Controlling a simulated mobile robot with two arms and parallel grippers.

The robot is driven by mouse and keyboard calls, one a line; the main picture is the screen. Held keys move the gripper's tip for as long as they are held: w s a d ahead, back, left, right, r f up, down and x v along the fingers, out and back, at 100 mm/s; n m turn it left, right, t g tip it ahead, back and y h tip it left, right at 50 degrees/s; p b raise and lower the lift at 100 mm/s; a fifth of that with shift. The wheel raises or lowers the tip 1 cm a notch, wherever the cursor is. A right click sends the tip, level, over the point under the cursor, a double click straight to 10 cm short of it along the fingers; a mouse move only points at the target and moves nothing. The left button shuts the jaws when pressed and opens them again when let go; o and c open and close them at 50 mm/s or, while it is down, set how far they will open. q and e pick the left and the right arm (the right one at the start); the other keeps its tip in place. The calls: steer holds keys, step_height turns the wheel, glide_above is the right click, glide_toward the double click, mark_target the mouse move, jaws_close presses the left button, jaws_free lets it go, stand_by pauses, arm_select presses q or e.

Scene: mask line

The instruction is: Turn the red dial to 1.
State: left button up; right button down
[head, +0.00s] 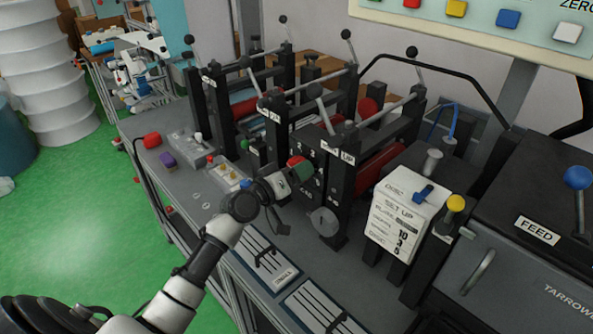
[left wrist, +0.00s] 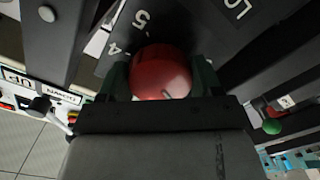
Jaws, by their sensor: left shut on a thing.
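The red dial (left wrist: 160,74) sits on a dark panel (left wrist: 180,30) between the two fingers of my left gripper (left wrist: 162,82). White numerals 5 and 4 show on the panel beside it. Any pointer mark on the dial is hidden or too small to tell. In the head view, my left gripper (head: 298,177) reaches the front of the machine and is shut on the red dial (head: 295,161), which is mostly covered. The numerals 2 and 3 show on the panel near it. My right gripper is not in view.
A white set-up card (head: 402,214) with handwritten numbers stands right of the gripper. Upright posts and levers with black knobs (head: 412,52) crowd the machine. A red mushroom button (head: 152,140) sits left on the bench. Green floor (head: 80,210) lies open at left.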

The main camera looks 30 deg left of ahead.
arm_select(q)
steer(key=shift+n, duration=0.7)
steer(key=o, duration=0.9)
steer(key=shift+o, duration=0.2)
steer(key=shift+s, duration=0.1)
steer(key=b+v, duration=0.2)
steer(key=v, duration=0.8)
steer(key=shift+s+a+b, duration=0.2)
steer(key=shift+s+b, duration=0.1)
